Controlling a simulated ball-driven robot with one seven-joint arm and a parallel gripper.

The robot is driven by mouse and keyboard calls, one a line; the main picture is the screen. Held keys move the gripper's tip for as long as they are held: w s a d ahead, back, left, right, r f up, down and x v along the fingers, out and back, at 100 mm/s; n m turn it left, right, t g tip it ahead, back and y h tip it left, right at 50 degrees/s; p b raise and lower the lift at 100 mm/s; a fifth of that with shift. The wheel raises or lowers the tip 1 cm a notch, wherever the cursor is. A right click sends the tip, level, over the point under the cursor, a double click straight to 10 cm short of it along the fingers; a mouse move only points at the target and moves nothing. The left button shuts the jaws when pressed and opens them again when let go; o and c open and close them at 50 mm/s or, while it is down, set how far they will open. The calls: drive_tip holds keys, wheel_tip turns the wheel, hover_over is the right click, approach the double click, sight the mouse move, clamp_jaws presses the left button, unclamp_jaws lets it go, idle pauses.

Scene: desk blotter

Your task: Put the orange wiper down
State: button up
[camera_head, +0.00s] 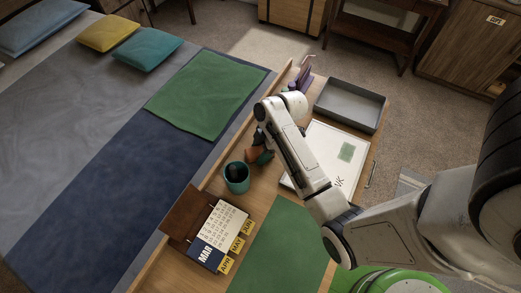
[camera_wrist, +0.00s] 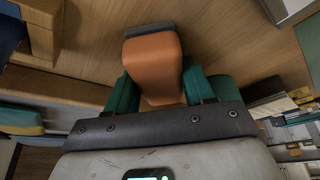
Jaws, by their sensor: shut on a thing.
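The orange wiper (camera_wrist: 153,62) is in the middle of the wrist view, a rounded orange block with a dark grey strip along its far end. My gripper (camera_wrist: 155,92) has its green fingers on both sides of it and is shut on it. In the head view the wiper (camera_head: 251,155) is a small orange patch beside my gripper (camera_head: 262,155), just behind the teal cup. The arm hides part of it. I cannot tell whether the wiper touches the desk.
A teal cup (camera_head: 236,178) with a dark inside stands close to the gripper. A desk calendar (camera_head: 222,233) is in front, a green blotter (camera_head: 268,255) beside it. A whiteboard (camera_head: 325,150) and grey tray (camera_head: 350,104) lie to the right. Purple items (camera_head: 304,80) stand at the back.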

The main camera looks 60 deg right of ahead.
drive_tip(key=shift+f, duration=0.2)
drive_tip(key=o, duration=1)
drive_tip(key=shift+r, duration=0.15)
drive_tip(key=p+v, duration=0.1)
drive_tip(key=v, duration=1)
drive_tip(key=shift+w, duration=0.1)
drive_tip(key=s+a+f+m+g+h, duration=0.2)
drive_tip(key=s+a+m+h, duration=0.1)
drive_tip(key=s+a+m, duration=0.7)
drive_tip(key=s+a, duration=0.1)
drive_tip(key=a, duration=0.3)
drive_tip(key=shift+a+h, duration=0.3)
drive_tip(key=shift+a, duration=0.05)
